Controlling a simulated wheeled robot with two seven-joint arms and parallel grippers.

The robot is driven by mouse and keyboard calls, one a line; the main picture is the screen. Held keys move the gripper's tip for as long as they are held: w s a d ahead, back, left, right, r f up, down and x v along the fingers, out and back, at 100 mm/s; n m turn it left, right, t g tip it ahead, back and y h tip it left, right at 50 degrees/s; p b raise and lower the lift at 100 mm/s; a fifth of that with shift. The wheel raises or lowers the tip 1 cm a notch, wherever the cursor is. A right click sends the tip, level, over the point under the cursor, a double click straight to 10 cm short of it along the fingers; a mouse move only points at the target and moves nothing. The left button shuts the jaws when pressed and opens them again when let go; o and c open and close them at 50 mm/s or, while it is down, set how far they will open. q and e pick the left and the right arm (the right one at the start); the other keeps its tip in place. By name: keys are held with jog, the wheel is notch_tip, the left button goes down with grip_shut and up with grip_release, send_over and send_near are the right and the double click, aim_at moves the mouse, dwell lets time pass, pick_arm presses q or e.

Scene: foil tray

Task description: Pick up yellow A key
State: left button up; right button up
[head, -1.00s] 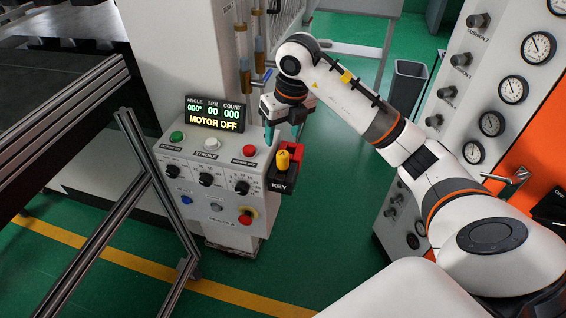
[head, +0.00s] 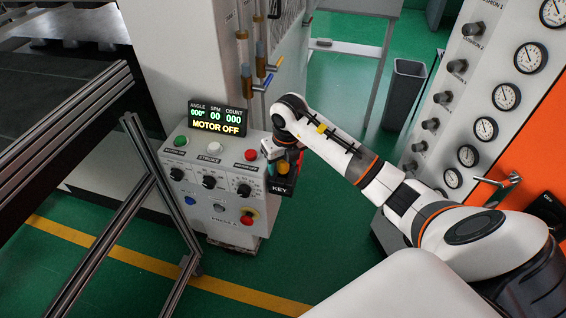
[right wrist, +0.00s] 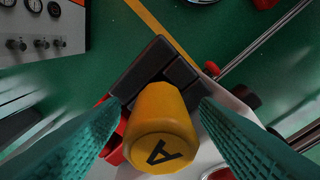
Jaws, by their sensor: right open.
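The yellow A key (right wrist: 165,120) shows large in the right wrist view, its round top marked with a black A. It stands in the black key holder (right wrist: 158,68), beside a red part. My right gripper (right wrist: 160,125) is open, with its teal fingers on either side of the yellow key; I cannot tell whether they touch it. In the head view, my right gripper (head: 276,168) is over the KEY holder (head: 283,187) and mostly hides the yellow key (head: 284,167). My left gripper is not in view.
The control box with knobs and buttons (head: 205,215) stands just left of the key holder, under a display reading MOTOR OFF (head: 217,118). A gauge panel (head: 465,110) stands at the right. A grey bin (head: 404,92) stands behind. Metal rails (head: 150,165) cross the left side.

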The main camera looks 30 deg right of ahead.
jog(key=shift+f, duration=0.2)
jog(key=c, duration=1.1)
jog(key=shift+r, duration=0.2)
jog(key=shift+w+d+r+b, duration=0.1)
jog(key=shift+r+b, duration=0.2)
jog(key=shift+r, duration=0.05)
notch_tip(320, 180, up, 9)
jog(key=shift+r+b, duration=0.2)
jog(key=shift+b, duration=0.9)
notch_tip(320, 180, up, 5)
jog(key=p, duration=0.3)
jog(key=shift+r+p, duration=0.1)
jog(key=shift+p, duration=0.25)
